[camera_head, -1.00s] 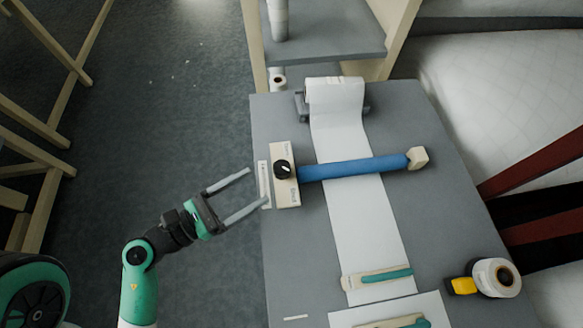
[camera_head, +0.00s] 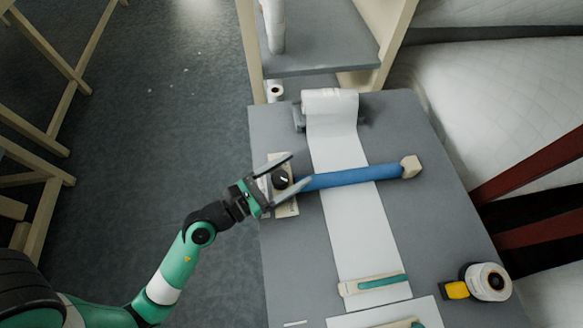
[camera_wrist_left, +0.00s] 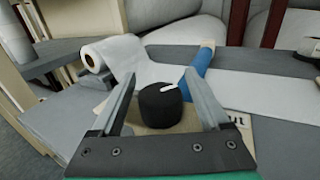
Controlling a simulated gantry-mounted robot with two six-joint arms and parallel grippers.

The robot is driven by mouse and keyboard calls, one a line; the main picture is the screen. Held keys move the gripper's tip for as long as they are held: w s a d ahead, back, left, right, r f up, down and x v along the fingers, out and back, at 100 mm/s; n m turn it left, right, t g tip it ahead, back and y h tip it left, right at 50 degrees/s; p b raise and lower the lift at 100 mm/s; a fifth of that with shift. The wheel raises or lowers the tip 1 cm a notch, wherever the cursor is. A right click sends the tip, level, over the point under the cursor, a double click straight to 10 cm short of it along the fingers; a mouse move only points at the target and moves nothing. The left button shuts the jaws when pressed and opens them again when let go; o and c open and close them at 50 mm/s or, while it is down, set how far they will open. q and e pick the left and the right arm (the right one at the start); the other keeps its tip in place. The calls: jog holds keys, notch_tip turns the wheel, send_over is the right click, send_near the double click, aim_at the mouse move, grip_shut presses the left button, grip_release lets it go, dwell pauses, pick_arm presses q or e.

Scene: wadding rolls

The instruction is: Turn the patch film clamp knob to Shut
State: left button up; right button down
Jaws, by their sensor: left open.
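The black clamp knob (camera_head: 281,179) with a white pointer line sits on a cream plate (camera_head: 287,209) at the left end of the blue clamp bar (camera_head: 355,175). My left gripper (camera_head: 292,177) is open, with one finger on each side of the knob. In the left wrist view, the knob (camera_wrist_left: 160,105) stands between the two spread fingers, with visible gaps on both sides. The plate's lettering is mostly hidden there; only "ut" shows at right. The white film (camera_head: 366,226) runs under the blue bar. My right gripper is not in view.
A white roll (camera_head: 330,105) sits at the table's back. A cream and teal tool (camera_head: 372,283) lies across the film near the front. A tape roll (camera_head: 488,281) with a yellow part is at front right.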

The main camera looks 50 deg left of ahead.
pick_arm(q)
grip_shut()
dwell(0.5)
jog(key=shift+m+h, duration=0.3)
jog(key=shift+h, duration=0.2)
jog(key=shift+d+m+h+b, duration=0.1)
jog(key=shift+m+h+b, duration=0.4)
jog(key=shift+m+h, duration=0.15)
jog(key=shift+s+d+m+g+h+b, duration=0.1)
jog(key=shift+d+m+g+h+b, duration=0.1)
jog(key=shift+m+g+h, duration=0.7)
jog(key=shift+s+d+m+g+h+b, duration=0.1)
jog(key=shift+d+m+g+h, duration=0.3)
jog(key=shift+h, duration=0.95)
jog(key=shift+s+d+m+g+h+b, duration=0.1)
jog(key=shift+m+g+h, duration=0.3)
jog(key=shift+m+h, duration=0.6)
